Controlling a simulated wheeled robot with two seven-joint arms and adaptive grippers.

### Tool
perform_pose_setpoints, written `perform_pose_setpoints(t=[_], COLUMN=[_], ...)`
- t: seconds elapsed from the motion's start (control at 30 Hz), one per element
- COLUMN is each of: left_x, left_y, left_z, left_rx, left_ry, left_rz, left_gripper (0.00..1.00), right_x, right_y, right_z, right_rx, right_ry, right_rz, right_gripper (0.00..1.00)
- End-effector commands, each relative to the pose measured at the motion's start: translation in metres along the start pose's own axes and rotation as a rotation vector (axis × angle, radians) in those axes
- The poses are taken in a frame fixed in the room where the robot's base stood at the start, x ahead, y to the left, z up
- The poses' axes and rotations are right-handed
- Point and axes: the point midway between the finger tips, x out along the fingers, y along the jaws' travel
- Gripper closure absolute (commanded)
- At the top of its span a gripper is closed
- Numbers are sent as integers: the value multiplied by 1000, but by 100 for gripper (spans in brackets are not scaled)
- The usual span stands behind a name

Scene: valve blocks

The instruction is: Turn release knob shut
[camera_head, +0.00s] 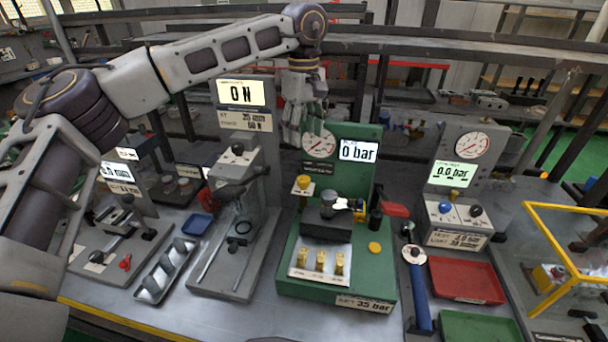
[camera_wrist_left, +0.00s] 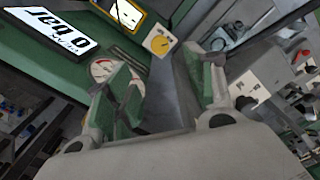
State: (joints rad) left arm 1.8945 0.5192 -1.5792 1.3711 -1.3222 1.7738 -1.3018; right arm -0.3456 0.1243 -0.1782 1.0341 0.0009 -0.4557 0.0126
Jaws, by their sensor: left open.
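The green station (camera_head: 350,270) stands in the middle of the bench. A yellow knob (camera_head: 304,182) sits on a small white plate at its left side; I cannot read the plate, so I cannot tell for sure that it is the release knob. The knob also shows in the left wrist view (camera_wrist_left: 160,43), beyond the fingers. My left gripper (camera_head: 304,122) is open and empty, above the knob near the round gauge (camera_head: 320,146). Its spread fingers show in the left wrist view (camera_wrist_left: 172,95), apart from the knob. My right gripper is not in view.
The display (camera_head: 358,151) reads 0 bar. A grey press (camera_head: 236,225) stands left of the green station. A right-hand station (camera_head: 460,195) has a blue and a black knob. Red (camera_head: 465,281) and green trays lie at the right, beside a yellow frame (camera_head: 545,245).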

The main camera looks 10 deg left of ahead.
Motion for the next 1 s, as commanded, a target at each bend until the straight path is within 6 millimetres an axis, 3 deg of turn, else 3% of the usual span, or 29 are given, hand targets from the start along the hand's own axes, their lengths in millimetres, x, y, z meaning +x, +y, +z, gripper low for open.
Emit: perform_pose_setpoints(t=[0.37,1.0], left_x=[11,90], left_y=[0,0], left_z=[0,0], left_rx=[0,0], left_ry=[0,0], left_rz=[-1,-2], left_gripper=[46,46], right_x=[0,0], right_y=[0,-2], right_z=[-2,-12], right_rx=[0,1], right_ry=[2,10], right_rz=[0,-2], right_gripper=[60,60])
